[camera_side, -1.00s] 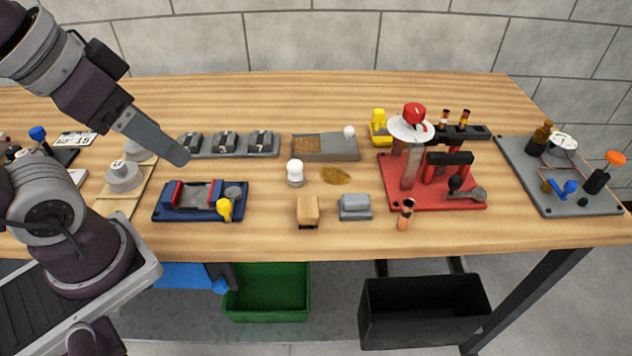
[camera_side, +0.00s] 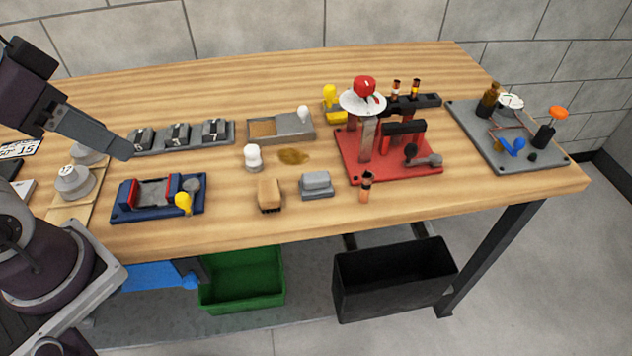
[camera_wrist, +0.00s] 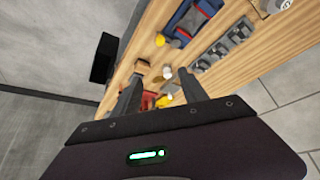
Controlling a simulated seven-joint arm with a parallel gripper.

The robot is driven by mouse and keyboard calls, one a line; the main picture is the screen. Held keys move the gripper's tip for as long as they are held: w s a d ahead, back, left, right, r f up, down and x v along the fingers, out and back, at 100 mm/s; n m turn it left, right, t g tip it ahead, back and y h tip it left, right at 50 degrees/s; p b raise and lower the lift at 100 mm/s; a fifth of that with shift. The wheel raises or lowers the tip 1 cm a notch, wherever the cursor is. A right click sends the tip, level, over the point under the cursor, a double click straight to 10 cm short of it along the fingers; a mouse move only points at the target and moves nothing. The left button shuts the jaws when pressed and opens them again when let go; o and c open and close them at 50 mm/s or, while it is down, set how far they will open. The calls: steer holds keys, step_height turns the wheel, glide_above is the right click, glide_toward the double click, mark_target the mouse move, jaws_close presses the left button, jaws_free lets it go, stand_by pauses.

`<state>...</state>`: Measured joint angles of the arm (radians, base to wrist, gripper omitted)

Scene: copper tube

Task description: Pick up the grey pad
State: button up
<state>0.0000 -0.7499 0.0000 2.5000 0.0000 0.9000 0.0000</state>
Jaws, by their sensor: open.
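The grey pad (camera_side: 316,183) is a small rounded grey block on a flat darker grey base, near the table's front edge in the side view. It lies between the tan wooden brush (camera_side: 269,194) and the red stand. I cannot pick it out surely in the wrist view. My gripper (camera_side: 123,150) is at the left, above the table near the numbered blocks, far left of the pad. In the wrist view the two fingers of my gripper (camera_wrist: 160,92) stand apart with nothing held between them.
A white-topped shaker (camera_side: 253,157) stands behind the brush, beside a brown spill (camera_side: 293,156). A copper-coloured tube (camera_side: 366,187) stands right of the pad, before the red stand (camera_side: 400,168). A blue vise (camera_side: 158,198) lies left. Green and black bins are below the table.

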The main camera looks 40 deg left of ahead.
steer(key=m+g, duration=0.5)
steer(key=m, duration=0.4)
glide_above(312, 176)
steer(key=a, duration=0.1)
step_height(312, 176, down, 13)
steer(key=shift+s+r, duration=0.1)
steer(key=shift+s, duration=0.05)
steer(key=shift+g, duration=0.3)
steer(key=f, duration=0.5)
steer(key=d+f, duration=0.1)
steer(key=f, duration=0.2)
steer(key=shift+f, duration=0.1)
steer(key=shift+w+f, duration=0.2)
steer(key=shift+f, duration=0.25)
jaws_close()
